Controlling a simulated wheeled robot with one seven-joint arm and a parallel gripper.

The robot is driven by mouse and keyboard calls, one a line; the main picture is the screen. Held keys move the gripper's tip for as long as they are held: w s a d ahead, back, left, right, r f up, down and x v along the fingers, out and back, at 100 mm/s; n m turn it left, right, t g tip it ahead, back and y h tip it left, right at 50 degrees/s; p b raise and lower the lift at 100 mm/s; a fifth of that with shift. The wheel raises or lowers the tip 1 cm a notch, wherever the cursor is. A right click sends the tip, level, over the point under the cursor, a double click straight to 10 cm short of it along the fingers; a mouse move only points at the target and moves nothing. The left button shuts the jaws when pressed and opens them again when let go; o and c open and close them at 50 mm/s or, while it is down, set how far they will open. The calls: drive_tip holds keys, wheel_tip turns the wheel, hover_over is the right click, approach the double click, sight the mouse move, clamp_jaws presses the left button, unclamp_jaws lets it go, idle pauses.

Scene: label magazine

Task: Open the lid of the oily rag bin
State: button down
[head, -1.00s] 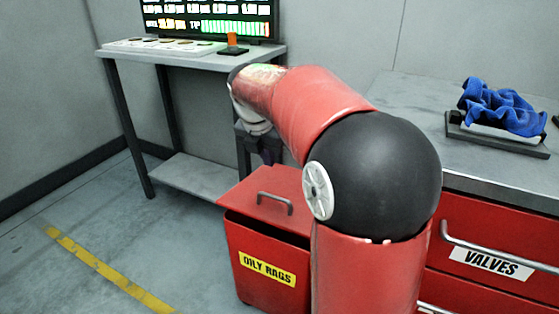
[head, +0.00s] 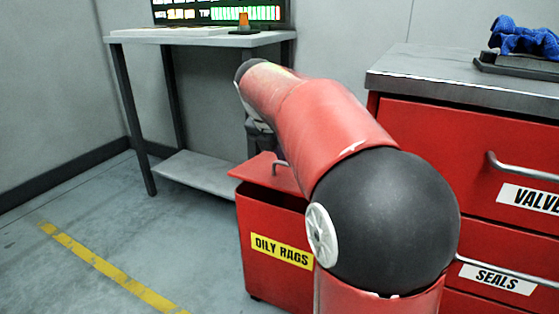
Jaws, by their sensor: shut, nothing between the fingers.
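The red oily rag bin (head: 262,274), with a yellow OILY RAGS label, stands on the floor left of the drawer cabinet. Its red lid (head: 256,168) is tilted up, with a dark gap between its front edge and the bin's rim. The lid's grey bar handle (head: 280,165) shows on top. My gripper (head: 260,143) points down at the lid's far side, behind the handle. It is shut and holds nothing. Its fingertips are hidden behind the lid, so I cannot tell whether they touch it. My red arm hides the bin's right side.
A red cabinet (head: 440,150) with VALVES and SEALS drawers stands close on the right; a blue cloth (head: 522,40) lies on top. A grey table (head: 205,40) with a screen stands behind. The floor at left is clear, with a yellow line (head: 105,265).

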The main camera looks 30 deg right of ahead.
sight(291, 179)
drive_tip(key=b+x, duration=0.1)
drive_tip(key=x, duration=0.6)
drive_tip(key=shift+w+f+b, duration=0.1)
drive_tip(key=shift+f+b, duration=0.05)
drive_tip(key=shift+b, duration=0.2)
